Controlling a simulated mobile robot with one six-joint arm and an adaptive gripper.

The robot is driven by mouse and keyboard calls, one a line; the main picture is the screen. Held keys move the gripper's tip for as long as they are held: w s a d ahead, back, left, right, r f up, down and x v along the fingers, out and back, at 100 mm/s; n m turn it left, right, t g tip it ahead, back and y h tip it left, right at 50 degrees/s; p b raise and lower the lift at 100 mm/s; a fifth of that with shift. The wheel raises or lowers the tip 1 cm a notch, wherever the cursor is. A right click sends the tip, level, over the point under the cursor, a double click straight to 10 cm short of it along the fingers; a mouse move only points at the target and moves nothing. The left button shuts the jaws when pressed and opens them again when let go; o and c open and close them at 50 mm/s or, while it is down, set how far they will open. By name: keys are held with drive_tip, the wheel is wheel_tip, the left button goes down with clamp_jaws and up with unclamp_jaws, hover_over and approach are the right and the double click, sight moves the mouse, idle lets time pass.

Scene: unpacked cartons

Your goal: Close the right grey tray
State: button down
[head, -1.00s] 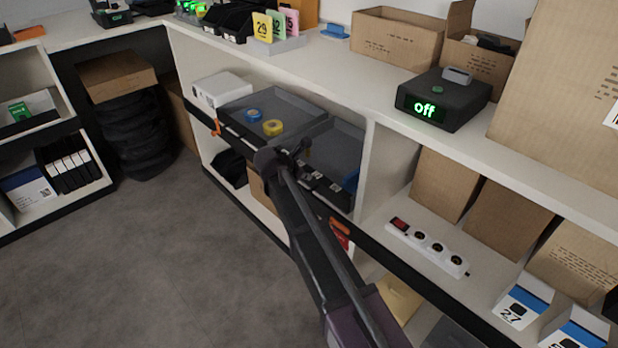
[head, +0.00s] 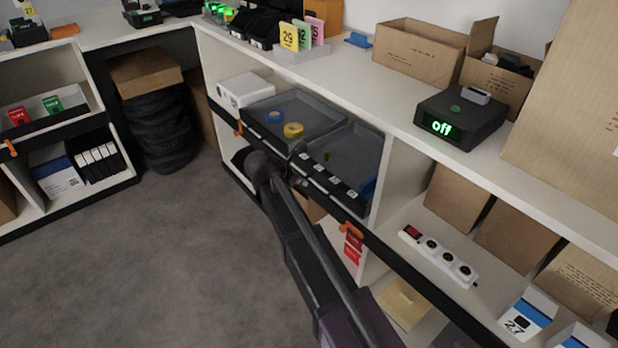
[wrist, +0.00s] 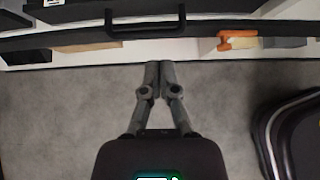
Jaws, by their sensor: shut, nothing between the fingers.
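The right grey tray (head: 358,148) sits in the shelf bay under the worktop, with its dark front edge facing the aisle. A blue item lies at its right end and a small yellowish piece lies inside. The left grey tray (head: 318,108) beside it holds a blue and a yellow tape roll. My gripper (wrist: 157,66) is shut and empty in the wrist view, fingertips together over the floor. A black bar handle (wrist: 146,31) is just beyond the fingertips, apart from them. In the head view my wrist covers part of the tray fronts, and the fingertips are hard to make out.
A black shelf edge with an orange clip (head: 350,229) runs below the trays. The clip (wrist: 237,39) also shows right of the handle. A white power strip (head: 438,257) and cartons (head: 458,200) fill the bay to the right. The grey floor (head: 150,265) is open at left.

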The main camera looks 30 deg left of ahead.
drive_tip(key=shift+p+v, duration=0.7)
drive_tip(key=shift+v, duration=0.7)
drive_tip(key=shift+s, duration=0.1)
